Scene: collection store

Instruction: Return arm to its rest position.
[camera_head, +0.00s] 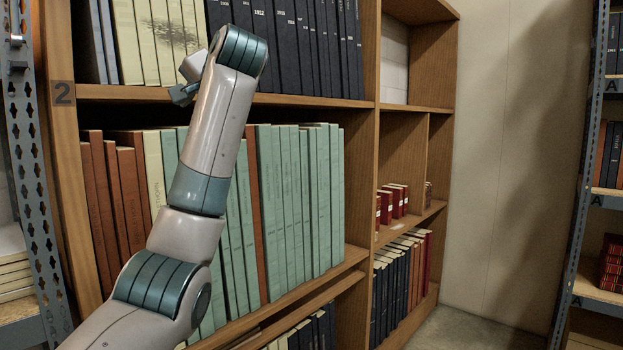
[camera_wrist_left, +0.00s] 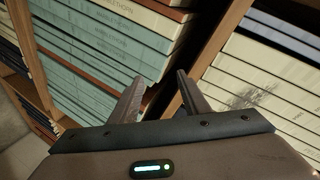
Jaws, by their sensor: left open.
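My left arm (camera_head: 208,135) comes in from the lower left in the head view and reaches up in front of the wooden bookcase. Its elbow is low and its wrist is bent near the upper shelf board. The hand is mostly hidden behind the wrist; a small part of it shows to the left of the wrist. In the left wrist view my left gripper (camera_wrist_left: 161,80) is open, its two fingers apart with nothing between them. The fingers point at the bookcase, near a shelf board (camera_wrist_left: 205,50) between green and cream books. My right gripper is not in view.
Green volumes (camera_head: 300,200) and brown books (camera_head: 105,210) fill the middle shelf, close behind my arm. Dark volumes (camera_head: 300,45) and cream volumes (camera_head: 150,40) stand above. A metal rack post (camera_head: 30,180) is at the left, another rack (camera_head: 580,190) at the right.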

